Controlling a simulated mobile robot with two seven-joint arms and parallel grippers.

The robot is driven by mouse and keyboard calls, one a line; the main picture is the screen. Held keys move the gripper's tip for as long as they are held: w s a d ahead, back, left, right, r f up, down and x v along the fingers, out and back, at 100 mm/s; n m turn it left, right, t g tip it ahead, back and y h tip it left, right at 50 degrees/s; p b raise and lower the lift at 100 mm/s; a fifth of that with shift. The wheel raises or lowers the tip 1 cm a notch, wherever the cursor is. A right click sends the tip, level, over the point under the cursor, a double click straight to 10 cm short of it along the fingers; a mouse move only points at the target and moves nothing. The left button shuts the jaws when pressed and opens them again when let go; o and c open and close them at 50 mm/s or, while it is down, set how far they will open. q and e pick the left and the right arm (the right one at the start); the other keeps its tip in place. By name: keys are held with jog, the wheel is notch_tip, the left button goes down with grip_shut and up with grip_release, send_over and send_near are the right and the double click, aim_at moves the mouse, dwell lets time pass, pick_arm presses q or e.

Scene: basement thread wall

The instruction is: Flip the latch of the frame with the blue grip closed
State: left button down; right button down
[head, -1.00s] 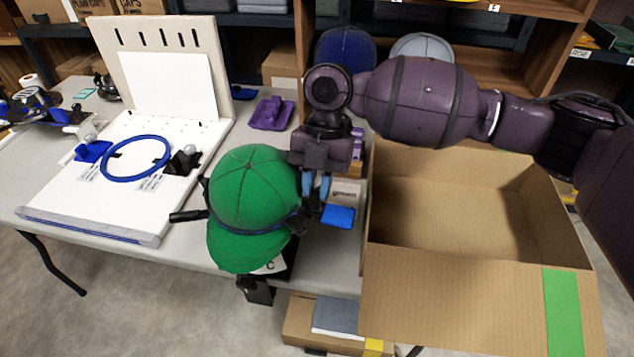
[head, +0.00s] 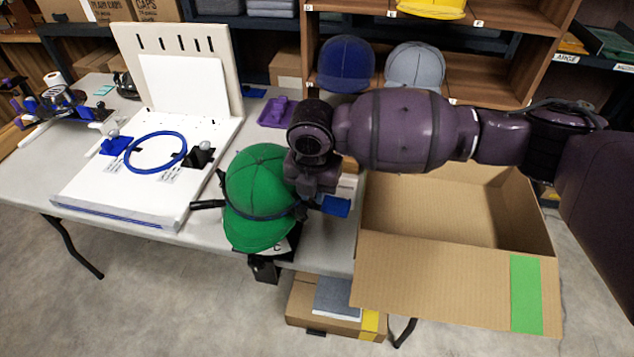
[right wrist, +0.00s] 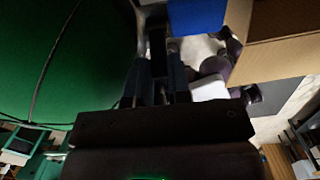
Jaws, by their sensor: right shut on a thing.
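A green cap (head: 262,185) sits over a cap frame at the front edge of the table, with a dark band (head: 250,214) around it. The frame's blue grip (head: 336,206) sticks out to the right of the cap; it also shows at the top of the right wrist view (right wrist: 197,15). My right gripper (head: 303,206) is beside the cap's right side, next to the blue grip. Its fingers (right wrist: 160,82) are shut on a narrow part, seemingly the latch; the fingers and my wrist mostly hide it. My left gripper is not in view.
An open cardboard box (head: 455,275) with a green strip stands at the right, under my right arm. A white board (head: 120,200) with a blue hoop (head: 155,152) lies to the left. A purple tray (head: 276,112) and shelved caps (head: 346,64) are behind.

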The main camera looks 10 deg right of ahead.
jog(key=shift+s+a+r+t+p, duration=0.15)
jog(key=shift+s+t+p, duration=0.1)
jog(key=shift+t+p, duration=0.25)
jog(key=shift+s+f+h+p, duration=0.1)
jog(key=shift+f+h+p, duration=0.15)
jog(key=shift+h+p, duration=0.05)
jog(key=shift+f, duration=0.1)
jog(key=c, duration=1.3)
grip_release()
